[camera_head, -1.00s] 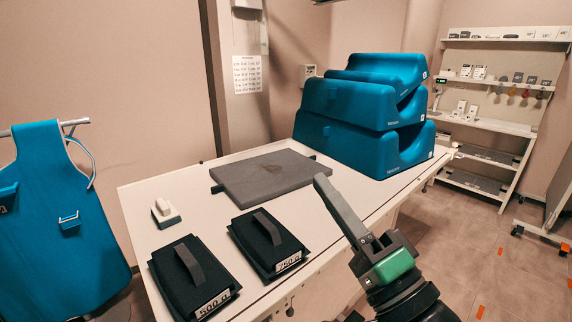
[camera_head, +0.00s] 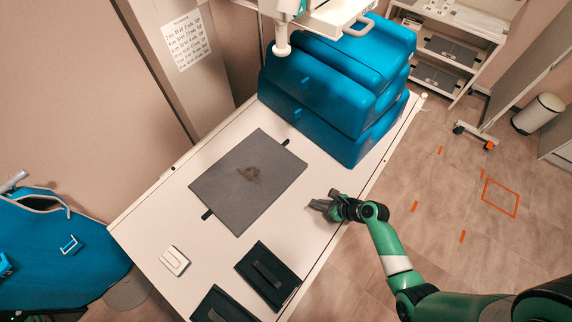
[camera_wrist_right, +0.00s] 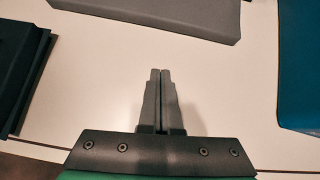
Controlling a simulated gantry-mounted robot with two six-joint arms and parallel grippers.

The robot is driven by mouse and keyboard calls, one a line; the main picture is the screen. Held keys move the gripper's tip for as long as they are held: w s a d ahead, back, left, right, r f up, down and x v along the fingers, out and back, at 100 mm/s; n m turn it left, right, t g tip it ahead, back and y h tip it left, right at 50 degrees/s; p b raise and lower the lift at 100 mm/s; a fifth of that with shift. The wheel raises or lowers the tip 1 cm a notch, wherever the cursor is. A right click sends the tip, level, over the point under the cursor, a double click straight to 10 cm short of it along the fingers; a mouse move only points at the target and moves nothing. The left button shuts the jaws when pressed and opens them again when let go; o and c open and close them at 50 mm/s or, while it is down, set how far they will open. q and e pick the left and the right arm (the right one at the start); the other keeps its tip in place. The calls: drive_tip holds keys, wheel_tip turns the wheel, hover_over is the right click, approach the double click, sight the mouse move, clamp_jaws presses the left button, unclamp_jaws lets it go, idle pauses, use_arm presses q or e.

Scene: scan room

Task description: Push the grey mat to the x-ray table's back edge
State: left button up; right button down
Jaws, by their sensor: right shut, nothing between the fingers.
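The grey mat (camera_head: 248,180) lies flat on the white x-ray table (camera_head: 187,215), with a dark smudge on its top and short black straps at two sides. A strip of bare tabletop shows between it and the back edge. My right gripper (camera_head: 314,204) is shut and empty over the table's front part, just in front of the mat and apart from it. In the right wrist view the closed fingers (camera_wrist_right: 161,100) point toward the mat's near side (camera_wrist_right: 160,14), with white tabletop between them. My left gripper is not in view.
Blue stacked cushions (camera_head: 335,90) stand at the table's right end. Two black weighted pads (camera_head: 268,276) lie at the front left, and a small white device (camera_head: 174,261) sits left of them. A white overhead unit (camera_head: 320,18) hangs above the cushions.

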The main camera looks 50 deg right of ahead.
drive_tip(key=shift+s+d+r+b, duration=0.2)
drive_tip(key=shift+d+r+b, duration=0.1)
drive_tip(key=shift+r+b, duration=0.1)
drive_tip(key=b+x, duration=0.8)
drive_tip(key=shift+s+d+f, duration=0.15)
drive_tip(key=w, duration=0.1)
drive_tip(key=w+b, duration=0.1)
drive_tip(key=w, duration=0.3)
drive_tip(key=shift+a+f+b, duration=0.25)
drive_tip(key=shift+f+b, duration=0.1)
drive_tip(key=shift+b, duration=0.05)
drive_tip(key=shift+w, duration=0.35)
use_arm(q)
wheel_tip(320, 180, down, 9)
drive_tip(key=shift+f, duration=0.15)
use_arm(e)
drive_tip(key=shift+a+r, duration=0.1)
drive_tip(key=shift+a, duration=0.05)
